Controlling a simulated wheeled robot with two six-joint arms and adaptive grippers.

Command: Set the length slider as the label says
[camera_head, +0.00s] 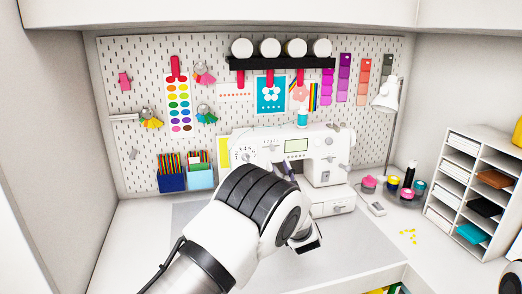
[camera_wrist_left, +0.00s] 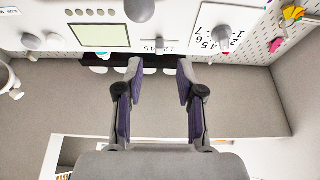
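The white sewing machine (camera_head: 318,150) stands at the back of the desk, with a green screen and a numbered dial on its front. In the left wrist view it appears upside down, with the screen (camera_wrist_left: 100,35), a small slider (camera_wrist_left: 160,47) with a short row of numbers, and a larger numbered dial (camera_wrist_left: 222,38). I cannot read the slider's exact setting. My left gripper (camera_wrist_left: 159,70) is open and empty, its fingertips just short of the slider and on either side of it. In the head view the arm mostly hides this gripper (camera_head: 290,170). My right gripper is not in view.
A yellow label (camera_head: 223,151) shows left of the machine; its text is unreadable. Pen boxes (camera_head: 171,181) stand further left. A spool tray (camera_head: 392,192) and a white shelf unit (camera_head: 475,190) are on the right. The grey mat (camera_head: 350,250) in front looks clear.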

